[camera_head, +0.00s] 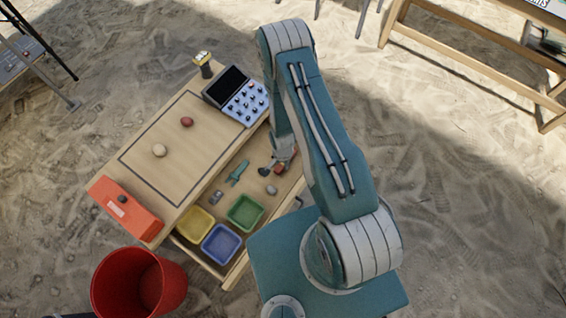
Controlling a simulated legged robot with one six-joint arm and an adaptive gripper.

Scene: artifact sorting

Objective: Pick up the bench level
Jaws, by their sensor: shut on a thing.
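My gripper (267,170) is low at the right part of the open drawer, reached down behind my arm. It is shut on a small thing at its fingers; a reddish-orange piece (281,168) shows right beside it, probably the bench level. Its shape and ends are too small and too covered by my gripper and arm to make out. I cannot tell whether it touches the drawer floor.
The drawer (208,262) also holds a teal tool (237,172), small grey pieces (216,197), and yellow (195,224), blue (221,243) and green (245,212) trays. Above are a control panel (245,103) and an orange box (126,210). A red bucket (138,283) stands front left.

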